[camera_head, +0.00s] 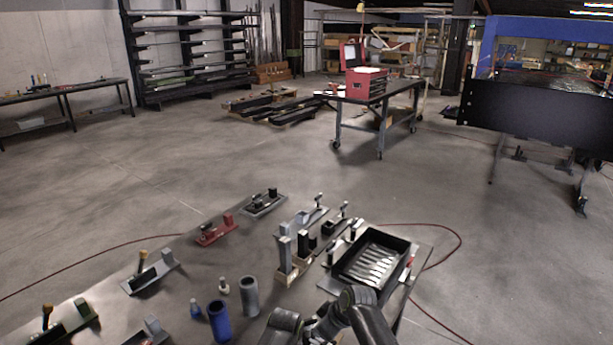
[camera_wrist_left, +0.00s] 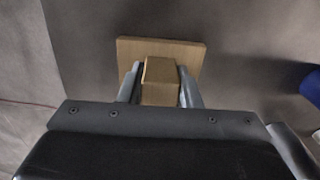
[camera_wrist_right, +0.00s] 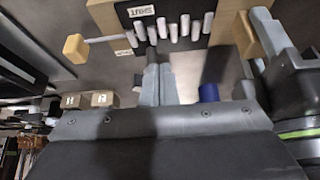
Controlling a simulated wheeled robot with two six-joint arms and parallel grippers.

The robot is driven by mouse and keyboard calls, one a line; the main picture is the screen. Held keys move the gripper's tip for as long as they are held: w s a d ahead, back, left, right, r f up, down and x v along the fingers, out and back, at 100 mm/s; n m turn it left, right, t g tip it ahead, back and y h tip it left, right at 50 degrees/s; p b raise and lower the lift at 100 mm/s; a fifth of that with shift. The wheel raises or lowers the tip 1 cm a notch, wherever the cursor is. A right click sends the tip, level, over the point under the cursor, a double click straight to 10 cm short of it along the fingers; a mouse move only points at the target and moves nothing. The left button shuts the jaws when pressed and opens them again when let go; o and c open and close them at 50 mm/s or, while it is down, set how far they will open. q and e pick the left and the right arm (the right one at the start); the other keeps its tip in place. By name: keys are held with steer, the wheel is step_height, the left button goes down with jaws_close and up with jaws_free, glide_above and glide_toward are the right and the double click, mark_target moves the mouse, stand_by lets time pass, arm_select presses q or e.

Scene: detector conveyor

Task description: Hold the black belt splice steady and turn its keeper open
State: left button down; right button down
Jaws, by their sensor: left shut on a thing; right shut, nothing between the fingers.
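In the left wrist view my left gripper (camera_wrist_left: 160,80) is shut on a tan block (camera_wrist_left: 160,92) standing on a tan base plate (camera_wrist_left: 190,50). A grey finger and dark body at the right look like my left gripper. The held piece looks tan, not black.
In the head view the table holds several small fixtures, including a red one (camera_head: 216,232), a blue cup (camera_head: 218,324), a grey cup (camera_head: 249,300) and a black tray (camera_head: 402,245) of pale parts. A red hose (camera_head: 455,231) lies on the floor.

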steer(key=shift+w+a, duration=0.35)
steer(key=shift+w, duration=0.15)
stand_by(0.8)
steer(key=shift+w+d, duration=0.1)
steer(key=shift+d, duration=0.05)
steer(key=shift+w+d, duration=0.3)
steer(key=shift+w, duration=0.05)
steer(key=shift+w+d, duration=0.2)
steer(key=shift+w, duration=0.15)
stand_by(0.4)
stand_by(0.4)
steer(key=shift+s+d, duration=0.15)
steer(key=shift+d, duration=0.2)
step_height(320, 180, up, 6)
stand_by(0.3)
